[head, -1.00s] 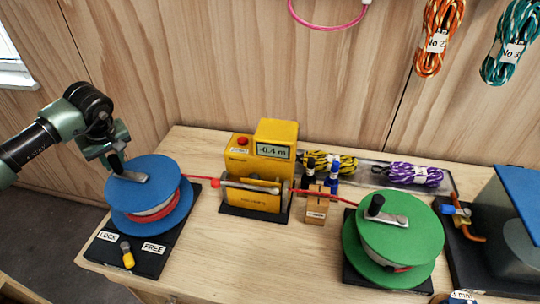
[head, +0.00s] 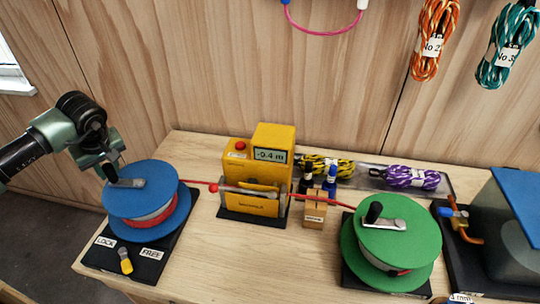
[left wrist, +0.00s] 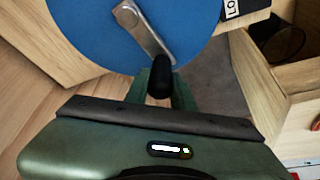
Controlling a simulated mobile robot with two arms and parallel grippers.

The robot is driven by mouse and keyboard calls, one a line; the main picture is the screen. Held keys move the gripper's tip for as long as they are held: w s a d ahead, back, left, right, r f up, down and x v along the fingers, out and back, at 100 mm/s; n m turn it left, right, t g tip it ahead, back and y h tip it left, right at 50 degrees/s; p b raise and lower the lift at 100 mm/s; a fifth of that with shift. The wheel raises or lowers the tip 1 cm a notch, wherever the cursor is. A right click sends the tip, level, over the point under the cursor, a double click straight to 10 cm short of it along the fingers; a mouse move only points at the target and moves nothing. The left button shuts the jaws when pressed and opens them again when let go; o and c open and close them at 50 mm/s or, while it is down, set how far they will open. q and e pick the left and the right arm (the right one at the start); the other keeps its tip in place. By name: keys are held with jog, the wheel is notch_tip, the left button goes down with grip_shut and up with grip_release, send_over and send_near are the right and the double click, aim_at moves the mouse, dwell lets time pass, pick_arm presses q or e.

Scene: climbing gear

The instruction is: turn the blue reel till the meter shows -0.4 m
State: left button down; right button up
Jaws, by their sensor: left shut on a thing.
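The blue reel (head: 142,202) stands on a black base at the left of the bench, with red rope wound on it. Its crank has a grey arm and a black knob (left wrist: 160,77). My left gripper (head: 111,171) is at the reel's back left edge, shut on the crank's knob; it also shows in the left wrist view (left wrist: 161,88). The yellow meter (head: 254,165) reads -0.4 m on its display (head: 270,156). The red rope (head: 198,184) runs from the blue reel through the meter to the green reel (head: 393,236). My right gripper is out of view.
The blue reel's base has LOCK and FREE labels and a yellow-tipped lever (head: 125,261). Markers (head: 329,182) in a wooden block stand right of the meter. Rope coils (head: 411,178) lie in a tray behind. A grey box (head: 510,225) stands far right.

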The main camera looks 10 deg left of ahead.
pick_arm(q)
jog(key=shift+s+d, duration=0.1)
jog(key=shift+s, duration=0.25)
jog(key=c, duration=1.1)
grip_release()
